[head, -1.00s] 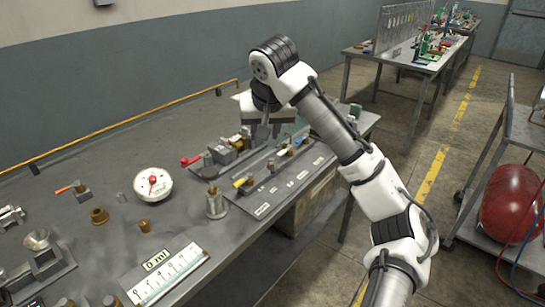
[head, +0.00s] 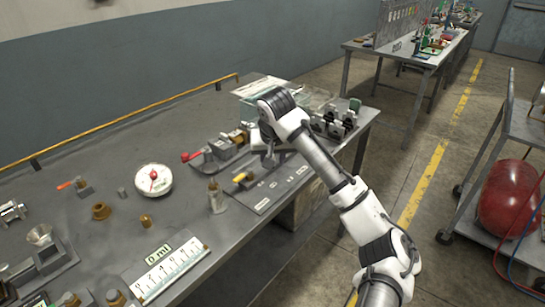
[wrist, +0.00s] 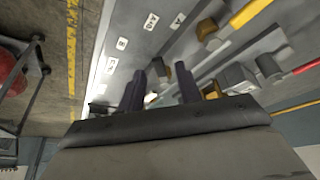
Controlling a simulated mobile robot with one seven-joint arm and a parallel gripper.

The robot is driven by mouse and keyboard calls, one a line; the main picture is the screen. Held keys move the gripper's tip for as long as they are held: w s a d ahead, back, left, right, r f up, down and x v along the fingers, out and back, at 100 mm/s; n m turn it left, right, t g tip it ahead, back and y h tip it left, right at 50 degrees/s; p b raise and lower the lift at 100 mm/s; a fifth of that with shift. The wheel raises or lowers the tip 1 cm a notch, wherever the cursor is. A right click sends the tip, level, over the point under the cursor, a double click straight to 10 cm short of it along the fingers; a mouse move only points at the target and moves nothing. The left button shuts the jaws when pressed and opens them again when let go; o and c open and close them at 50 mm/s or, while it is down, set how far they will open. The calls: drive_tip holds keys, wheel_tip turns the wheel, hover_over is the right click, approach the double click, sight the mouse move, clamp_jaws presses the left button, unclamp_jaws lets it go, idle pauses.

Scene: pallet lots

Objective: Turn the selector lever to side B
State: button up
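A flat grey panel (head: 262,205) lies along the bench's front edge, with small white labels, fittings and a yellow-handled lever (head: 241,178). In the wrist view, the yellow handle (wrist: 247,13) is at upper right and labels (wrist: 150,22) are at upper left. They are too small to read surely. I cannot tell which part is the selector lever or which way it points; my gripper hides the panel's far part in the head view. My gripper (head: 269,160) hangs over that far part. Its two dark fingers (wrist: 160,80) are apart, with a small fitting visible beyond the gap.
Black-and-white fittings (head: 335,121) are at the bench's right end. A red tank (head: 508,200) sits on a cart at right.

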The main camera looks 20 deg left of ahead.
drive_tip(key=shift+f, duration=0.15)
clamp_jaws()
idle(0.4)
drive_tip(key=n+p, duration=0.1)
drive_tip(key=n, duration=0.1)
drive_tip(key=w+d+n+g+y+p, duration=0.1)
drive_tip(key=n, duration=0.1)
drive_tip(key=shift+d+p, duration=0.2)
drive_tip(key=shift+p, duration=0.15)
drive_tip(key=shift+w+d+n+g+y+p, duration=0.25)
drive_tip(key=shift+w+n+p, duration=0.15)
drive_tip(key=shift+n, duration=0.45)
drive_tip(key=shift+w+d+n+g+y+p, duration=0.25)
drive_tip(key=shift+n+p, duration=0.2)
drive_tip(key=shift+n, duration=0.35)
drive_tip(key=shift+w+d+n+g+y+p, duration=0.15)
drive_tip(key=shift+w+n+y+p, duration=0.25)
drive_tip(key=shift+n, duration=0.45)
